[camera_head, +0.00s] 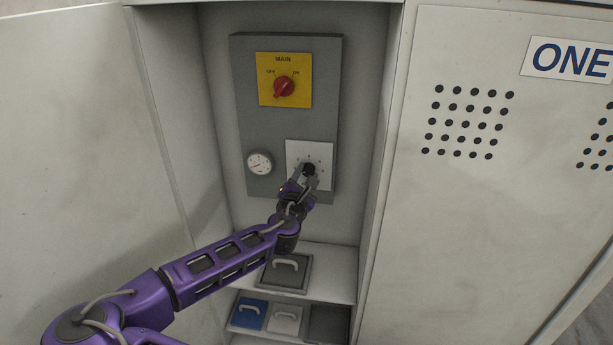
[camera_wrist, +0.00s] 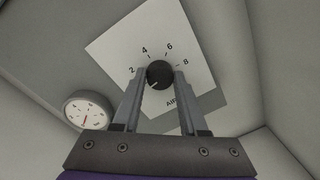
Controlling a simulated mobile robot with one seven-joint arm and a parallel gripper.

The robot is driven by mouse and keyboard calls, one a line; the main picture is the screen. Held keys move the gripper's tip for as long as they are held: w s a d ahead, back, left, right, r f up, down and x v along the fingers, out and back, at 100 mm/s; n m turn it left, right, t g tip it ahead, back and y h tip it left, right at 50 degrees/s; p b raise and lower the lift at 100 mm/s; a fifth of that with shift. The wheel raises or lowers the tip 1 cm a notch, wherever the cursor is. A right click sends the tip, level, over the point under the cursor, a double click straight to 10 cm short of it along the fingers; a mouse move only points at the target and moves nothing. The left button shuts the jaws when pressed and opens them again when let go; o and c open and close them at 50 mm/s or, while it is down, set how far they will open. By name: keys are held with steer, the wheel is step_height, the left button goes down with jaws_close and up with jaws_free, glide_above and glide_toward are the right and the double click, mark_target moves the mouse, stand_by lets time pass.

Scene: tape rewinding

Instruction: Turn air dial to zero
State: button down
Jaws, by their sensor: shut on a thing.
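The air dial is a black round knob (camera_wrist: 159,74) on a white plate (camera_wrist: 118,47) with the marks 2, 4, 6, 8 and the partly hidden label AIR. In the wrist view a light pointer mark on the knob points to the lower left, below the 2. My gripper (camera_wrist: 160,82) is shut on the knob, one finger on each side. In the head view my gripper (camera_head: 308,176) reaches the white plate (camera_head: 325,152) at the lower right of the grey panel, and the knob (camera_head: 308,168) shows small between the fingers. The zero mark is not visible.
A round gauge (camera_head: 259,162) sits left of the plate. Above is a yellow MAIN plate (camera_head: 265,96) with a red switch (camera_head: 284,87). The recess has side walls, with shelves of handled boxes (camera_head: 286,273) below. A cabinet front (camera_head: 480,220) stands at right.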

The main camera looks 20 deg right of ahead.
steer(key=shift+r, duration=0.1)
stand_by(0.3)
steer(key=shift+c, duration=2.2)
jaws_free()
steer(key=p+v, duration=0.4)
steer(key=v, duration=1.3)
steer(key=shift+s, duration=0.2)
steer(key=shift+a+f, duration=0.1)
steer(key=shift+f, duration=0.15)
